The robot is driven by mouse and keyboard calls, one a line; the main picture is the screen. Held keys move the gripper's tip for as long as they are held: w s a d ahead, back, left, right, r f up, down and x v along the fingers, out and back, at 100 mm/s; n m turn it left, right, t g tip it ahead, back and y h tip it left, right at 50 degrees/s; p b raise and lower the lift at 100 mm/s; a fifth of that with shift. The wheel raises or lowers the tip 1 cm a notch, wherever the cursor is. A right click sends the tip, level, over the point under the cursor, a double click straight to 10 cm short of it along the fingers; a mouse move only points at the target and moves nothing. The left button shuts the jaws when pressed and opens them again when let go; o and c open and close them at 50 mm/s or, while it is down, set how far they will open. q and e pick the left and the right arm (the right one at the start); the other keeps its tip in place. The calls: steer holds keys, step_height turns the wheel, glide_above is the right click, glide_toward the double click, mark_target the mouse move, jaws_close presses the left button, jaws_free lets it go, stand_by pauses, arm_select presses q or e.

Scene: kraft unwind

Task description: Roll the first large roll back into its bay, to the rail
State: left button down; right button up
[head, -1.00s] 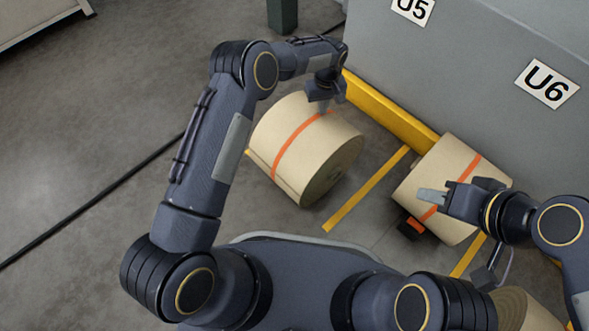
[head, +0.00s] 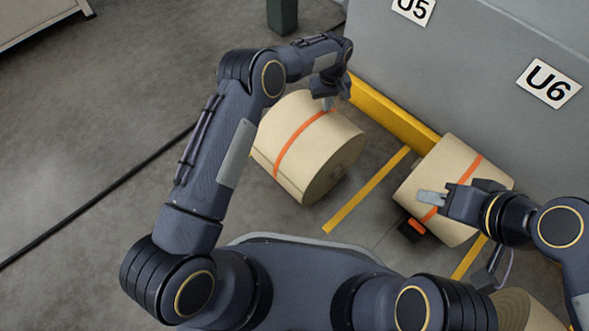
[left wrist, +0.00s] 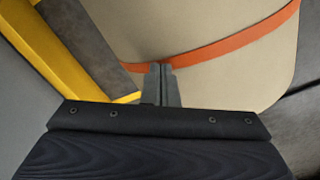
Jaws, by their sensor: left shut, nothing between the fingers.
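A large kraft paper roll (head: 295,140) with an orange strap lies on its side on the floor, left of centre in the head view. It also fills the upper part of the left wrist view (left wrist: 210,85). My left gripper (head: 328,103) is shut and empty at the roll's upper side, by the strap; its fingertips (left wrist: 161,68) overlap the strap, and I cannot tell whether they touch. The yellow rail (head: 400,115) runs along the grey cabinet's foot, behind the roll. My right gripper (head: 425,197) is over a second strapped roll (head: 440,165); whether its fingers are apart is unclear.
A yellow floor line (head: 365,190) separates the two rolls. Another roll (head: 525,310) shows at the lower right. The grey cabinet (head: 450,70) bears U5 and U6 signs.

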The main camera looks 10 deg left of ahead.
arm_select(q)
steer(key=shift+r+p, duration=1.55)
steer(key=shift+r, duration=1)
steer(key=shift+a, duration=0.15)
